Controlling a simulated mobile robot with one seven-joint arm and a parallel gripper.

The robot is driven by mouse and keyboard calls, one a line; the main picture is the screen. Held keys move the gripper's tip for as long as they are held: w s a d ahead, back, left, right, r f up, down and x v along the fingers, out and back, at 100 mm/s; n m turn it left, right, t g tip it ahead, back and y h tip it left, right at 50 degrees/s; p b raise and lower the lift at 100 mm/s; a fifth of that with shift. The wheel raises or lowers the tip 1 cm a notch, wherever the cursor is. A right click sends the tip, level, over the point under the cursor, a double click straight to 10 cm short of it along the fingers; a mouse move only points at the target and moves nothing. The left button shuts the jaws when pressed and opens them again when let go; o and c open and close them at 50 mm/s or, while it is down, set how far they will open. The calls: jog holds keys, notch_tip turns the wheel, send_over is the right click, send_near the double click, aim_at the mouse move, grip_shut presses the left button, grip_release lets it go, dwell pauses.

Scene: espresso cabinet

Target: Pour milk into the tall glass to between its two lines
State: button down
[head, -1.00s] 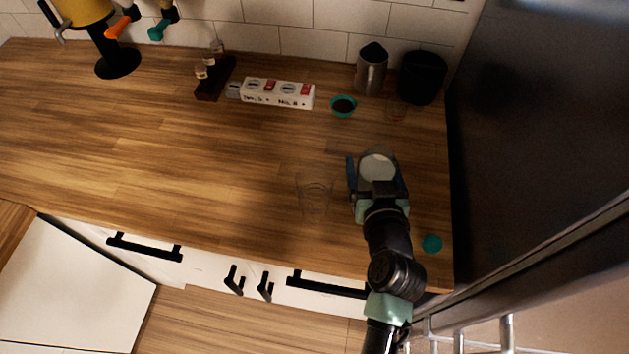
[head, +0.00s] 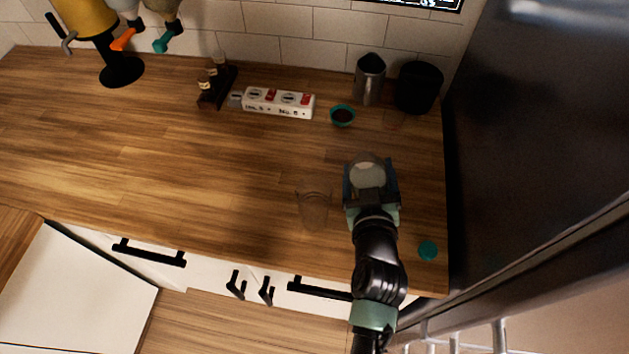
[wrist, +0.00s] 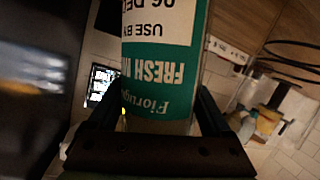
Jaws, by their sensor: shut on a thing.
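My gripper (head: 371,180) is shut on the milk bottle (head: 368,170), whose pale round top shows between the fingers in the head view. In the wrist view the bottle's teal and white label (wrist: 160,70) reads "FRESH MILK" upside down, with a finger on each side. The tall glass (head: 313,208) is clear and faint, standing on the counter just left of my gripper, apart from the bottle. Its lines and contents cannot be made out in the head view. In the wrist view, dark curved lines show at the right, perhaps the glass's.
A teal cap (head: 428,250) lies right of my arm. At the back stand a metal pitcher (head: 369,82), a black container (head: 418,88), a small teal bowl (head: 342,116) with dark contents and a white labelled box (head: 279,103). The counter's left middle is clear. A dark appliance wall bounds the right.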

aim_at(364, 159)
notch_tip(364, 159, up, 2)
jog(key=shift+a+r+n+h+p, duration=0.2)
jog(key=shift+n+h+p, duration=0.15)
jog(key=shift+p, duration=0.5)
jog(key=shift+a+r+n+h+p, duration=0.15)
jog(key=shift+r+n+h+p, duration=0.1)
jog(key=shift+r+n+p, duration=0.7)
jog(key=shift+a+n+t+h+p, duration=0.3)
jog(key=shift+a+n+t+p, duration=0.05)
jog(key=shift+n+t, duration=0.05)
jog(key=shift+f, duration=0.1)
jog(key=shift+d+f+n+t+h+b, duration=0.15)
jog(key=shift+d+f+n+b, duration=0.15)
jog(key=shift+n+b, duration=0.7)
jog(key=shift+d+f+n+t+h+b, duration=0.15)
jog(key=shift+f+n+b, duration=0.25)
jog(key=shift+b, duration=1.05)
jog(key=shift+d+f+n+t+b, duration=0.1)
jog(key=shift+d+n+t+b, duration=0.15)
jog(key=shift+n+b, duration=0.7)
jog(key=shift+r+n+h+b, duration=0.35)
jog(key=shift+r+n+h, duration=0.05)
jog(key=shift+r+n, duration=0.25)
jog(key=shift+a+r+n+t+b, duration=0.35)
jog(key=shift+r+n+b, duration=0.15)
jog(key=shift+r+n, duration=0.1)
dwell(0.9)
